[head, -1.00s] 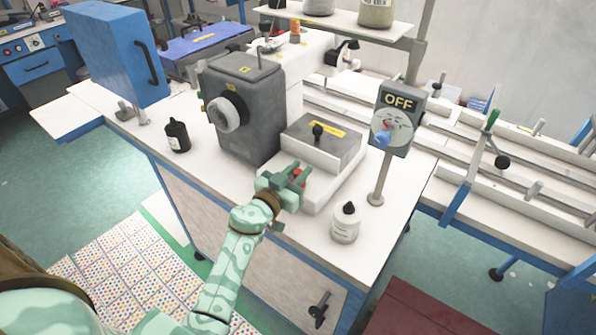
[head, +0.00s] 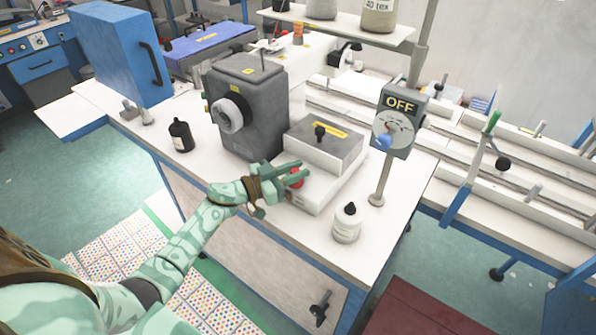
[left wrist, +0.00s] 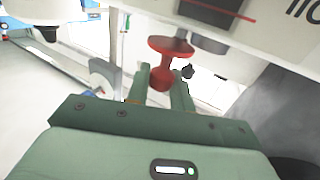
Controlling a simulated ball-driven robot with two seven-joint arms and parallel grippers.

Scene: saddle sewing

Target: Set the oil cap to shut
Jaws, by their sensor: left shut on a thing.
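A red cap (head: 297,182) sits at the front of the white sewing machine base (head: 318,194). In the left wrist view the red cap (left wrist: 171,48) has a wide flat top and a narrower stem. My left gripper (head: 290,173) comes in from the left, at the cap. In the wrist view my green fingers (left wrist: 161,88) are on both sides of the stem's lower end, shut on it. The fingers partly hide the cap in the head view. I cannot tell the cap's exact setting. My right gripper is not in view.
A grey machine head (head: 247,105) and a grey block with a black knob (head: 325,145) stand behind the cap. A white bottle (head: 347,224) stands to the right, near an OFF switch box (head: 399,120) on a post. A black bottle (head: 181,136) stands to the left.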

